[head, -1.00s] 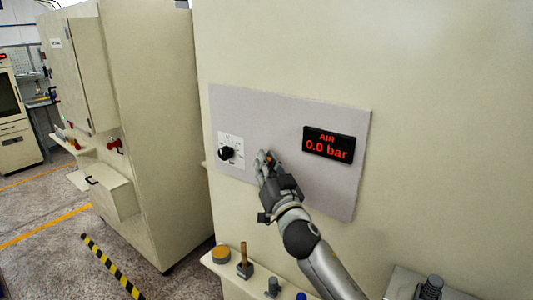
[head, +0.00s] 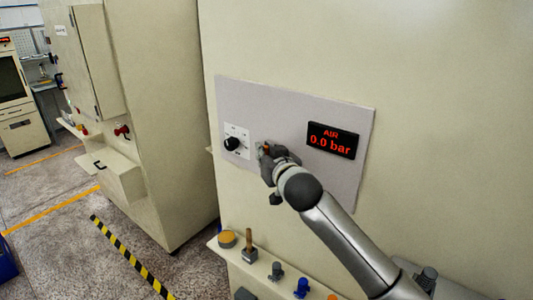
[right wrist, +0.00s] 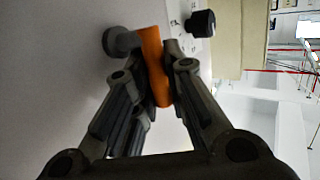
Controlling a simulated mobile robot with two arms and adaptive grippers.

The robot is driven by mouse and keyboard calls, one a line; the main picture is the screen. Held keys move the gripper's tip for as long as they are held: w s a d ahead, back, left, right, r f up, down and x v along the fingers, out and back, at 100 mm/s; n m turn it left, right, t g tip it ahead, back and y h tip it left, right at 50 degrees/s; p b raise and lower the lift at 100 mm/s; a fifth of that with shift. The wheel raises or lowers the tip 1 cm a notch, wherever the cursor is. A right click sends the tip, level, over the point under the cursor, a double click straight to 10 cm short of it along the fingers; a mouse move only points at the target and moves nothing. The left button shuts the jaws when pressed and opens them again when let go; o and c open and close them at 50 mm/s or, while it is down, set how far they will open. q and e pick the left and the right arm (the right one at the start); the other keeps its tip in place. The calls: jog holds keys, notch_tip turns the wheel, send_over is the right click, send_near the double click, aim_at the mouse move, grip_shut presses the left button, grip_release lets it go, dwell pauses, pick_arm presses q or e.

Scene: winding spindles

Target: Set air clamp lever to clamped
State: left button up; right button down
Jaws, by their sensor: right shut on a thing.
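The air clamp lever (right wrist: 152,60) shows in the right wrist view as an orange handle beside a grey round pivot (right wrist: 120,41) on the panel. My right gripper (right wrist: 160,80) is shut on the orange handle, with a finger on each side. In the head view my right gripper (head: 266,153) is at the grey panel (head: 285,100), between the black knob and the display, and hides most of the lever. The red display (head: 331,140) reads AIR 0.0 bar. My left gripper is not in view.
A black rotary knob (head: 232,143) on a white plate is just left of my right gripper. A shelf (head: 262,276) below holds several small parts. Another machine (head: 160,120) stands to the left, with open floor (head: 60,245) in front.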

dwell(0.4)
jog(key=c, duration=1.7)
grip_release()
jog(key=v, duration=1.2)
